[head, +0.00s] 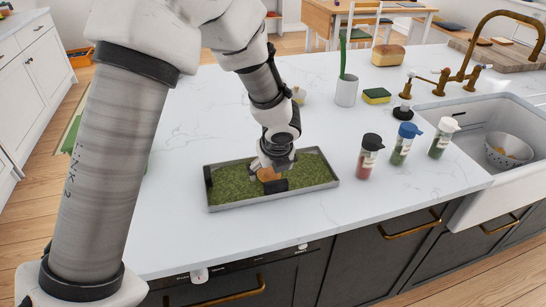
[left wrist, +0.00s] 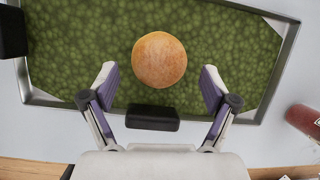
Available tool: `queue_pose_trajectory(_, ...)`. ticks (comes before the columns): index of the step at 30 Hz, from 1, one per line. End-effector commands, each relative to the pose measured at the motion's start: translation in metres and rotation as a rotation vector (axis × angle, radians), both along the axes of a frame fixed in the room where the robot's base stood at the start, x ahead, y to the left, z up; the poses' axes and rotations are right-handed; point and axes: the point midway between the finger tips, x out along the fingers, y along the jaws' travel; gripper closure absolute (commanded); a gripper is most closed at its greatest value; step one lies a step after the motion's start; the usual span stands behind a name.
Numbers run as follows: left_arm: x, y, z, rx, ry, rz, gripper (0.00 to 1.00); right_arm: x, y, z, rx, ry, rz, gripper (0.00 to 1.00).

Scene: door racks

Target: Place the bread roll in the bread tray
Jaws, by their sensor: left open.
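A round golden-brown bread roll (head: 267,174) lies on the green mottled floor of a grey-rimmed tray (head: 327,184) on the counter. In the left wrist view the roll (left wrist: 159,60) is whole and lies inside the tray's rim (left wrist: 287,55). My left gripper (head: 270,168) is low over the tray at the roll and partly hides it in the head view. In the left wrist view its two fingers (left wrist: 160,75) stand apart, one to each side below the roll, with clear gaps and nothing between them. My right gripper is out of view.
Dark blocks are at the tray's left side (head: 208,175) and near its front (head: 276,186). Several shakers, including a red one (head: 367,160), stand right of the tray. A sink (head: 470,160) lies further right. A white cup (head: 346,92), sponge (head: 377,96) and loaf (head: 388,55) stand behind.

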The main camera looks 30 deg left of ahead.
Motion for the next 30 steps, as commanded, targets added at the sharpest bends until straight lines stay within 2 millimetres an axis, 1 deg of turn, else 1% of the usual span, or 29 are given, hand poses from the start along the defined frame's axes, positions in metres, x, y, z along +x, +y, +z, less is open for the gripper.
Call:
queue_pose_trajectory(1, -0.002, -0.003, 0.016, 0.002, -0.005, -0.001, 0.14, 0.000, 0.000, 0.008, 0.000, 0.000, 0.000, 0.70)
queue_pose_trajectory(6, -0.014, -0.016, 0.059, 0.003, -0.004, -0.001, 0.14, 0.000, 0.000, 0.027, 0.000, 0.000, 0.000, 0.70)
queue_pose_trajectory(9, -0.021, -0.023, 0.080, 0.003, -0.003, 0.000, 0.14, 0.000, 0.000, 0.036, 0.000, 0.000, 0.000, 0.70)
queue_pose_trajectory(12, -0.026, -0.028, 0.094, 0.003, -0.001, -0.001, 0.14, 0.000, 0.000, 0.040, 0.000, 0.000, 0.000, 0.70)
queue_pose_trajectory(16, -0.029, -0.031, 0.100, 0.001, -0.001, 0.001, 0.14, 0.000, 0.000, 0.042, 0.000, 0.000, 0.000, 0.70)
queue_pose_trajectory(30, -0.029, -0.031, 0.099, 0.000, 0.000, 0.000, 0.14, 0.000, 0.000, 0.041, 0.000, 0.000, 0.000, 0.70)
